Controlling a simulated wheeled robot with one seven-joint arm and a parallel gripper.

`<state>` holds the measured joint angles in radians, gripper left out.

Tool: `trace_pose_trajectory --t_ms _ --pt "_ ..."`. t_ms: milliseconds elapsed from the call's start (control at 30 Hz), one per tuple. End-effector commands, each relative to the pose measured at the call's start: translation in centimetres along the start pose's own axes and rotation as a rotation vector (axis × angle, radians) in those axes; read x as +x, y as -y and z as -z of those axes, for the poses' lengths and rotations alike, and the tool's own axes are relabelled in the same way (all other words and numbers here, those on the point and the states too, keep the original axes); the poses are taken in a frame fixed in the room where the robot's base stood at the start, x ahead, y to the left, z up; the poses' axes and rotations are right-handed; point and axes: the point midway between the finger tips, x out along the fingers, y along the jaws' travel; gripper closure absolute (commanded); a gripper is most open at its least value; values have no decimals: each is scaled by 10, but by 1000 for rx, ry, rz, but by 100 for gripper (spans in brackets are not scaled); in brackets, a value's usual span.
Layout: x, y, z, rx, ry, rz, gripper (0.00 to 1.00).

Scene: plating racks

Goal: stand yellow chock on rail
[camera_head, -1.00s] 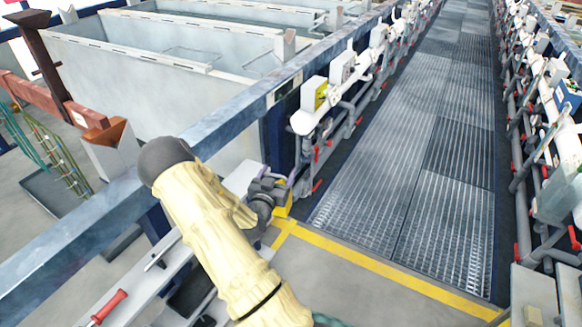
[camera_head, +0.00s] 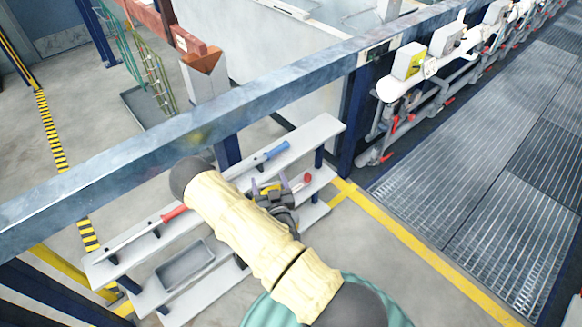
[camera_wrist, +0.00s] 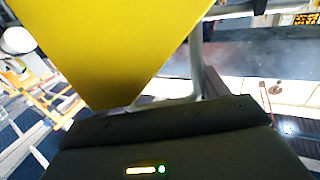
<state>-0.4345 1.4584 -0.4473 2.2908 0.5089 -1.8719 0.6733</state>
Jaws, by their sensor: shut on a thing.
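The yellow chock (camera_head: 268,188) is held between the fingers of my gripper (camera_head: 270,183), which appears over the shelf rack in the head view. In the wrist view the chock (camera_wrist: 120,45) is a large yellow, pointed shape filling the upper left, close to the camera. Its far side and base are hidden. The rail (camera_head: 285,88) is a long blue-grey beam running diagonally across the head view, beyond my gripper. The chock is apart from the rail in the head view.
A white shelf rack (camera_head: 322,130) stands below my arm, with a blue-handled tool (camera_head: 272,153), a red-handled tool (camera_head: 172,213), a grey tray (camera_head: 184,266) and a small red item (camera_head: 307,178). An orange-topped post (camera_head: 203,75) stands beyond the rail. White valve units (camera_head: 410,62) line the right.

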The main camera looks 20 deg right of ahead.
Motion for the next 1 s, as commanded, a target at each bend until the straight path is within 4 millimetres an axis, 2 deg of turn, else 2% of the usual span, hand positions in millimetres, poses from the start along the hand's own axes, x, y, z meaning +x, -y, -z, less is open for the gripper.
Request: trace_pose_trajectory --t_ms 33,200,400,1000 --pt "-2 9 -3 -5 -1 32 89" --pt "-7 31 -11 -6 -3 107 89" --pt "-8 45 -10 -6 -4 152 89" --pt "-6 48 -7 -2 -4 160 89"
